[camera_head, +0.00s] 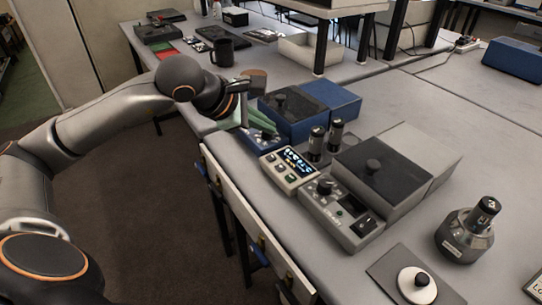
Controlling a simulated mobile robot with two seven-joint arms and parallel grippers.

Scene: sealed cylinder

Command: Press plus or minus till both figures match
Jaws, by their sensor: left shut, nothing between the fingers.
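A small light device (290,167) with a lit display (294,160) and several buttons lies near the table's front edge. The figures on the display are too small to read. My left gripper (245,116) comes in from the left and is shut and empty. It is above and left of the device, beside a blue box with a dark knob. It appears apart from the device's buttons. My right gripper is not in view.
A grey unit (342,214) with a dial and switch stands right of the device. Two dark cylinders (317,143) stand behind it. A blue case (330,103), a grey box (400,165) and a round metal vessel (464,238) crowd the table.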

